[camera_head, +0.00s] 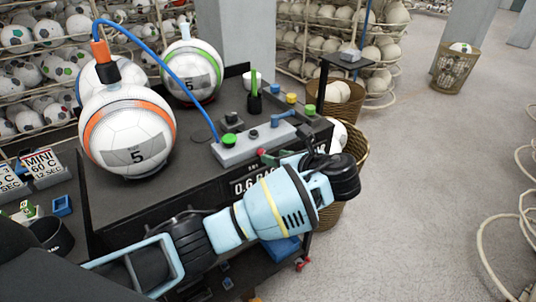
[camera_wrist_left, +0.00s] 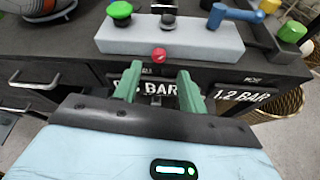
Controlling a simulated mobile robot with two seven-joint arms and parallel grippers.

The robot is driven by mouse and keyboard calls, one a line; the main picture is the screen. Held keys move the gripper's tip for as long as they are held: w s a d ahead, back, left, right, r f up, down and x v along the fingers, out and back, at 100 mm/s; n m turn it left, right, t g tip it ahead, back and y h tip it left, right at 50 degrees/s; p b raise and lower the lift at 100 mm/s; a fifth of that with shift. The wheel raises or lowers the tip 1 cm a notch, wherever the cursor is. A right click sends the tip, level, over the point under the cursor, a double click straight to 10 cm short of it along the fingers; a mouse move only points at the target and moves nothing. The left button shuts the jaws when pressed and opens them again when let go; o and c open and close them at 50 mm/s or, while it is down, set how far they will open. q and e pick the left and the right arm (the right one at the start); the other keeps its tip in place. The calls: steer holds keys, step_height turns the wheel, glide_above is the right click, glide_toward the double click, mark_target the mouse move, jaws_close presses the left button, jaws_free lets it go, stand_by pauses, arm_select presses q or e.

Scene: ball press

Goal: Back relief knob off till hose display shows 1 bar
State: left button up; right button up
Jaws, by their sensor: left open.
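I cannot tell which knob is the relief knob. A blue hose (camera_head: 160,62) runs from the block to an orange fitting (camera_head: 100,50) with a black body on the orange-striped ball; no display reading is legible. My left gripper (camera_wrist_left: 160,88) is open, its green fingers apart and empty, in front of the block. My right gripper is not in view.
The orange-striped ball (camera_head: 128,130) and a green-striped ball (camera_head: 188,72) stand on the bench. Signs on its front read "0.6 BAR" (camera_head: 258,186) and "1.2 BAR" (camera_wrist_left: 243,96).

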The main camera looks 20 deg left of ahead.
mark_target(261, 152)
arm_select(q)
steer(key=x, duration=0.4)
steer(key=shift+a, duration=0.1)
jaws_close()
stand_by(0.3)
